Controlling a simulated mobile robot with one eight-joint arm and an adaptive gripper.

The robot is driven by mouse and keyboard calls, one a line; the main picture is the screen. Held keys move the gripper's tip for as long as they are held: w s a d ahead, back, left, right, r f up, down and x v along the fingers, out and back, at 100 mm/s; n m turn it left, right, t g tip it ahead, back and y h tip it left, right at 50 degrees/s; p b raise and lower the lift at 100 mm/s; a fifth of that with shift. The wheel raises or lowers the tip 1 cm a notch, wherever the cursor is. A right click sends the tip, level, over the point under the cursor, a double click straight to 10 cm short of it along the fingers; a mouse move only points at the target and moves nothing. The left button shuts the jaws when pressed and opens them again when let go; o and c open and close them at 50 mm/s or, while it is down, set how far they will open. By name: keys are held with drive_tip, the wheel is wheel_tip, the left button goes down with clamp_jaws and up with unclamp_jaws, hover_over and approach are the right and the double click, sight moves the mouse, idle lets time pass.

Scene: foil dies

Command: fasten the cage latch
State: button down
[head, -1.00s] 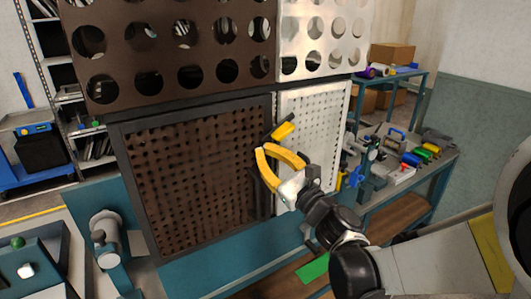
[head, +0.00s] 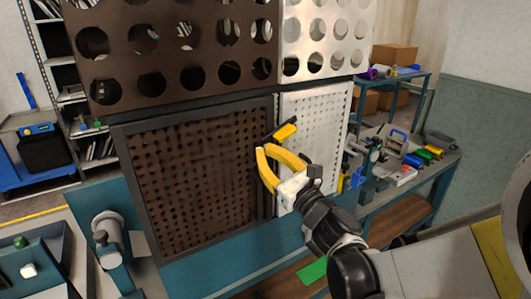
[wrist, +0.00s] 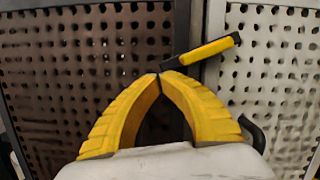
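The cage latch (head: 286,131) is a yellow handle on a dark base, at the seam between the brown perforated panel (head: 190,180) and the white perforated panel (head: 325,120). In the wrist view the latch handle (wrist: 207,50) slants up to the right over the edge of the white panel. My gripper (head: 264,150) has yellow fingers and is just below and left of the handle. In the wrist view the fingertips of my gripper (wrist: 159,75) meet by the handle's dark lower end. Nothing shows held between them, and I cannot tell whether they touch the latch.
A dark frame (head: 155,248) surrounds the brown panel. Panels with large round holes (head: 180,60) stand above. A bench with tools (head: 400,165) stands at right, and a blue cart (head: 30,170) at far left. A dark curved handle (wrist: 253,132) sits right of my gripper.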

drive_tip(key=shift+s+a+r+m+h, duration=0.2)
drive_tip(key=shift+r+m+h, duration=0.1)
drive_tip(key=shift+m, duration=0.5)
idle(0.5)
drive_tip(key=shift+s+a+r+p, duration=0.1)
drive_tip(key=shift+a+r+p, duration=0.05)
drive_tip(key=shift+r+p, duration=0.2)
idle(2.0)
idle(0.4)
drive_tip(key=s+d+f+b, duration=0.2)
drive_tip(key=s+d+f, duration=0.4)
drive_tip(key=s, duration=0.1)
drive_tip(key=shift+s+f, duration=0.2)
drive_tip(key=shift+s, duration=0.1)
idle(0.4)
